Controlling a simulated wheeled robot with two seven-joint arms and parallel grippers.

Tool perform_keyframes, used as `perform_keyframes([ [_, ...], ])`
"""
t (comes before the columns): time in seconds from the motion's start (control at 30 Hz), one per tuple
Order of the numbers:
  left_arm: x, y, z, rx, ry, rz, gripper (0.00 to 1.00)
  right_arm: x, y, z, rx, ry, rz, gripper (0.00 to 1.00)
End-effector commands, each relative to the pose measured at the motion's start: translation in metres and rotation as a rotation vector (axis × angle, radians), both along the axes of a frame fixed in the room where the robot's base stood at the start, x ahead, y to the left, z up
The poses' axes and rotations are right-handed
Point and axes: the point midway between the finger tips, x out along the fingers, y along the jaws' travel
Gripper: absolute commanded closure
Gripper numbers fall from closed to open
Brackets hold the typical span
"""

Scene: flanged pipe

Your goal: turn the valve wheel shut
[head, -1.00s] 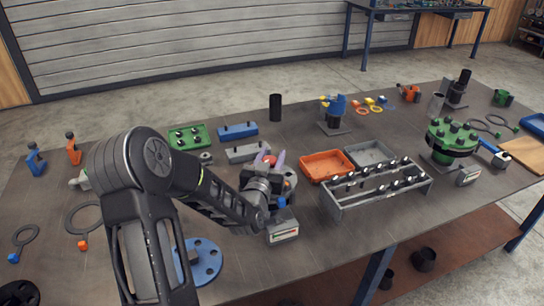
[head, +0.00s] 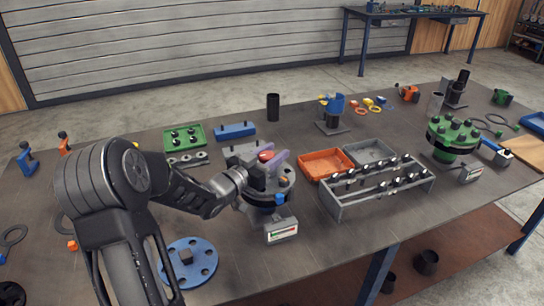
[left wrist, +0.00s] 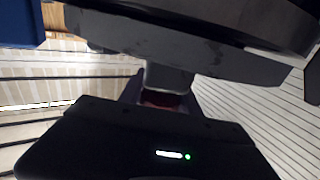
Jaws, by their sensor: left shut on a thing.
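A small red part (head: 265,156), which looks like the valve wheel, sits on top of a grey flanged fitting (head: 284,190) left of centre in the head view. My left gripper (head: 270,160), with purple fingers, is at the top of this fitting and shut on the red part. The fingers and wrist hide much of it. In the left wrist view a dark red patch (left wrist: 160,98) shows between the fingers, below a grey block. A box with a small gauge (head: 282,231) is at the front of the fitting. My right gripper is out of view.
An orange tray (head: 326,163) and a grey bolt rack (head: 378,187) stand right of the fitting. A green tray (head: 185,137) is behind. A green bolted flange (head: 453,134) stands at the right.

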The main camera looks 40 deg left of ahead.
Motion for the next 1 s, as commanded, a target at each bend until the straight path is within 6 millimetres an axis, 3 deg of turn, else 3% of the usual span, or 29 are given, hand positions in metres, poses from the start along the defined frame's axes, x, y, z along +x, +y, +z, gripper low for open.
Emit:
perform_keyframes([
  [0.3, -0.0001, -0.0025, 0.0009, 0.0, -0.001, -0.101, 1.0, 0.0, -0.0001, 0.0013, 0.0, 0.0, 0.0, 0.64],
  [0.67, 0.0, -0.003, 0.0014, 0.0, -0.003, -0.106, 1.0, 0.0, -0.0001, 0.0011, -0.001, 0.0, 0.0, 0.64],
  [0.7, 0.0, -0.0031, 0.0014, 0.0, -0.003, -0.106, 0.58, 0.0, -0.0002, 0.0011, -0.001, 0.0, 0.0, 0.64],
  [0.93, -0.0001, -0.0032, 0.0011, 0.0, -0.002, -0.106, 0.4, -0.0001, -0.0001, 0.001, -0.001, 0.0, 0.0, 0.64],
  [1.0, -0.0001, -0.0032, 0.0009, 0.0, -0.002, -0.106, 0.39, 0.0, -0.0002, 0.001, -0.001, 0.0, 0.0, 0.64],
])
